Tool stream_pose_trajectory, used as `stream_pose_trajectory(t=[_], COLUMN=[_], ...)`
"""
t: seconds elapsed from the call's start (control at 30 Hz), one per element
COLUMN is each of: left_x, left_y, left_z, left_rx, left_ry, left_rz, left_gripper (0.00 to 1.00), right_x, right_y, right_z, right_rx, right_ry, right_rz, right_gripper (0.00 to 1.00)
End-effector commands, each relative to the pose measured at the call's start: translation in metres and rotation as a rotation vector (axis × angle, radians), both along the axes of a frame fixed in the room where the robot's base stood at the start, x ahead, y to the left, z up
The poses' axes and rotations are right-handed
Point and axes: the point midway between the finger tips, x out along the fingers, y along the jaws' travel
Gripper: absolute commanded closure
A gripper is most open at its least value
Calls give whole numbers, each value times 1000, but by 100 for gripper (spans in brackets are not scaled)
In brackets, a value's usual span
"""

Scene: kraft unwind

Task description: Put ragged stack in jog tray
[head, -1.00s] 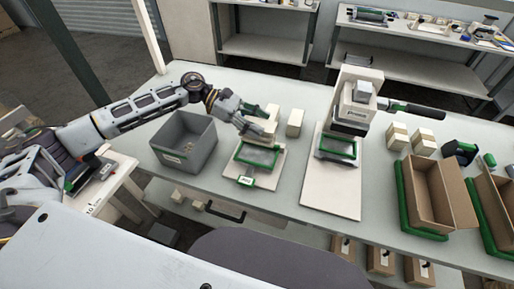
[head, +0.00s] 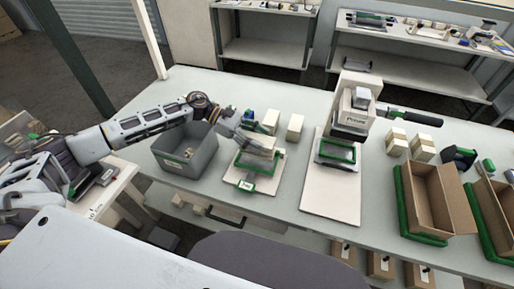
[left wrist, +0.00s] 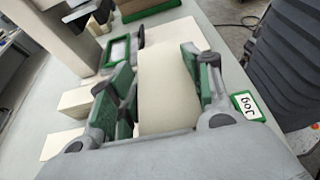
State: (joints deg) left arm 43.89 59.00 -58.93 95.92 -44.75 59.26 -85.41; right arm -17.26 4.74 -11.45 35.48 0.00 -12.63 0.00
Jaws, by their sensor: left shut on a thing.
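The ragged stack (left wrist: 165,88) is a cream block of sheets; in the left wrist view it sits between the green-padded fingers of my left gripper (left wrist: 160,85). In the head view the stack (head: 262,142) is over the jog tray (head: 246,183), a pale board with a green frame and a label at its front. My left gripper (head: 248,138) is shut on the stack at the tray's back part. Whether the stack touches the tray bed is hidden. The "Jog" label (left wrist: 247,106) shows beside the gripper in the left wrist view. My right gripper is not in view.
A grey bin (head: 186,153) stands left of the jog tray, under my left forearm. Cream stacks (head: 295,126) stand behind the tray. A press (head: 357,110) on a white board with a green frame is to the right, and open cardboard boxes (head: 440,198) are farther right.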

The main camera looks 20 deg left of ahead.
Motion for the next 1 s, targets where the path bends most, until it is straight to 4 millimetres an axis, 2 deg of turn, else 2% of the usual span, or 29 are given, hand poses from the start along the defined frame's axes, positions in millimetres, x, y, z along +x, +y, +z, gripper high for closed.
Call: stream_pose_trajectory(t=[0.2,0.57,0.9,1.0], left_x=[0,0,0,0], left_y=[0,0,0,0], left_z=[-12,-16,-46,-50], left_rx=[-2,-1,-1,-1], left_ry=[0,2,1,0], left_rz=[0,1,0,1], left_gripper=[82,82,82,82], right_x=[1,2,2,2], right_y=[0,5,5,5], right_z=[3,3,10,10], right_rx=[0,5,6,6], right_ry=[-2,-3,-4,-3], right_rz=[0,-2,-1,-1], right_gripper=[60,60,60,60])
